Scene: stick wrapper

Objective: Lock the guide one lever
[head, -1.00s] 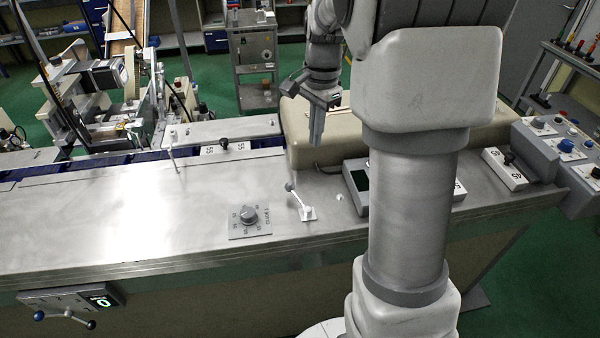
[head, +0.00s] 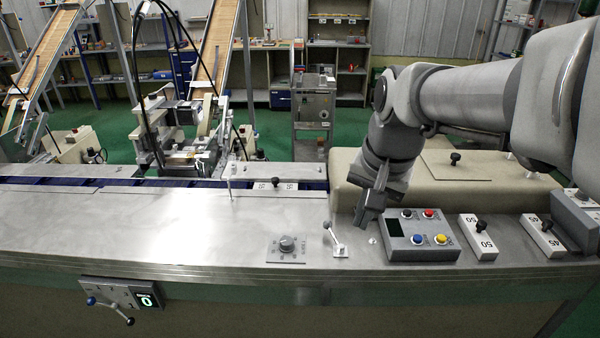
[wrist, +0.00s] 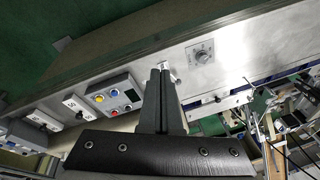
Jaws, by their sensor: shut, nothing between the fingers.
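A small lever (head: 333,238) with a grey ball end and a white base stands on the steel bench top, tilted up to the left in the head view. A dial plate (head: 287,246) with a round knob is just left of it; I cannot read its label clearly. My gripper (head: 367,218) points down to the right of the lever, apart from it. In the wrist view my fingers (wrist: 160,72) are together and empty. The lever's white base (wrist: 167,67) shows at the fingertips there, partly hidden by them.
A grey button box (head: 420,250) is close to the right of my gripper. Numbered blocks with black knobs (head: 478,237) stand farther right. A beige cover (head: 470,192) rises behind. The bench top (head: 150,225) to the left is mostly clear.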

